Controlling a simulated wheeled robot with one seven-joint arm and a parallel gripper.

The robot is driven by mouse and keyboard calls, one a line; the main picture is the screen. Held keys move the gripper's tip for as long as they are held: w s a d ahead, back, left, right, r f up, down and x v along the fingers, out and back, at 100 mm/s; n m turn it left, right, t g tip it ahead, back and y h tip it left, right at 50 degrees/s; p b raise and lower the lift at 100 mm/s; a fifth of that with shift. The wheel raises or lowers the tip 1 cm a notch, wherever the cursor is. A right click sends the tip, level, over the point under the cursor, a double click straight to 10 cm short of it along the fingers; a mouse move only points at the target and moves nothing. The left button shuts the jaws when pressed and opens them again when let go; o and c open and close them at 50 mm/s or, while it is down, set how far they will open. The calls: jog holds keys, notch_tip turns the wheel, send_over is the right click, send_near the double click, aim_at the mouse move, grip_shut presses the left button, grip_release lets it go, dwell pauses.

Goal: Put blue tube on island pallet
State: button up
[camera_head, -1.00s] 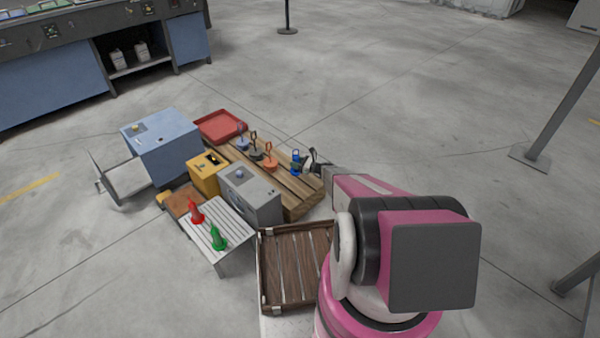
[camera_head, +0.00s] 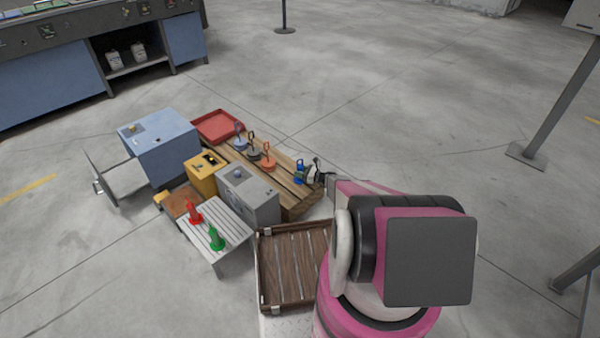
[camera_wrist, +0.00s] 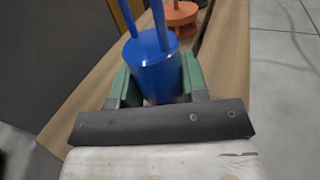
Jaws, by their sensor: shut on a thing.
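The blue tube (camera_head: 299,172) is at the right end of the plank-topped wooden pallet (camera_head: 289,193). It is upright in the head view, and whether its base touches the planks cannot be told. My gripper (camera_head: 312,174) comes from the right and is shut on it. In the wrist view the blue tube (camera_wrist: 153,68) stands between the green fingers of my gripper (camera_wrist: 160,82), one on each side. Its lower end is hidden behind the gripper body, and its top runs out of the picture.
An orange piece with a handle (camera_head: 268,163) stands left of the tube, with dark and grey-blue ones beyond. A red tray (camera_head: 217,127), yellow box (camera_head: 204,173), grey box (camera_head: 248,198) and blue cabinet (camera_head: 160,145) are farther left. A brown slatted crate (camera_head: 290,265) is in front.

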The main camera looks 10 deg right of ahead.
jog(key=shift+f, duration=0.15)
jog(key=o, duration=1.1)
jog(key=shift+c, duration=0.2)
